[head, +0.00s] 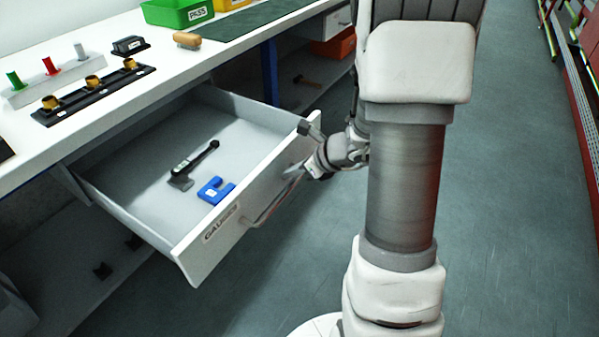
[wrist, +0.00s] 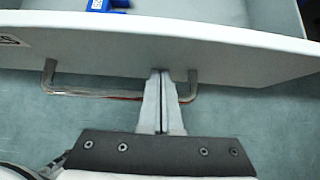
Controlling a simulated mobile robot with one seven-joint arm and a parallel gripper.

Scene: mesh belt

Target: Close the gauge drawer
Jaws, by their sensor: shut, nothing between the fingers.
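The gauge drawer (head: 258,157) stands pulled out from under the white workbench in the head view, its front labelled GAUGES. A bar handle (head: 277,199) runs along its front; the handle also shows in the wrist view (wrist: 95,94). Inside lie a dark gauge with a long handle (head: 195,163) and a blue U-shaped block (head: 216,190). My gripper (head: 294,171) is at the right part of the drawer front. In the wrist view its shut fingers (wrist: 160,75) reach over the handle bar near its right post, with tips at the front panel; contact is unclear.
The workbench (head: 120,100) carries a black rack of brass pieces (head: 95,84), coloured pegs (head: 50,66), a wooden-handled tool (head: 187,40) and a green bin (head: 178,14). A lower shelf holds an orange bin (head: 335,46). Grey floor (head: 520,200) is clear at right.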

